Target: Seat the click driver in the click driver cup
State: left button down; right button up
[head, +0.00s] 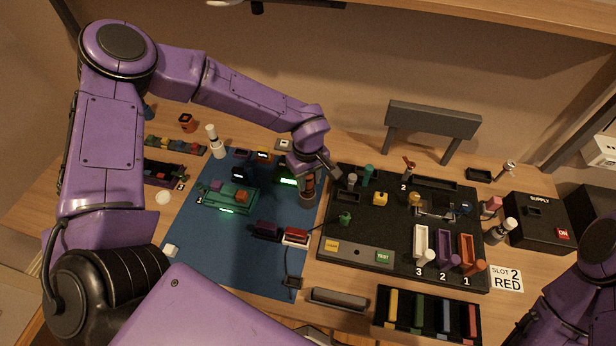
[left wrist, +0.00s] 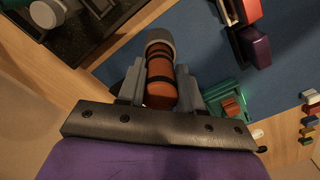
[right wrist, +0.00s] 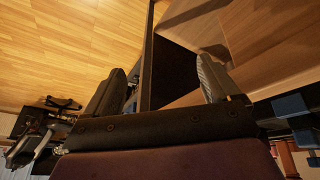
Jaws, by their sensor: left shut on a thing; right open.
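My left gripper (head: 312,174) is shut on an orange-brown cylinder with dark bands, which looks like the click driver (head: 308,188). It stands at the right edge of the blue mat, beside the black board. In the left wrist view, the driver (left wrist: 160,86) lies between the fingers (left wrist: 160,92), with a grey round piece (left wrist: 159,38) at its far end. I cannot tell whether that piece is the click driver cup or part of the driver. The driver's tip is hidden. My right gripper (right wrist: 160,88) is open and empty in the right wrist view.
The black board (head: 340,222) with pegs, slots and coloured blocks lies just right of the driver. The blue mat (head: 210,262) carries a green assembly (head: 228,196) and red and dark blocks. A black supply box (head: 535,222) stands at right. The mat's front left is clear.

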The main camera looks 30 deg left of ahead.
pick_arm(q)
jog(key=c, duration=0.7)
grip_release()
jog(key=shift+o, duration=0.2)
notch_tip(320, 180, up, 10)
jog(key=shift+r+b, duration=0.25)
jog(key=shift+b, duration=0.8)
jog(key=shift+f, duration=0.1)
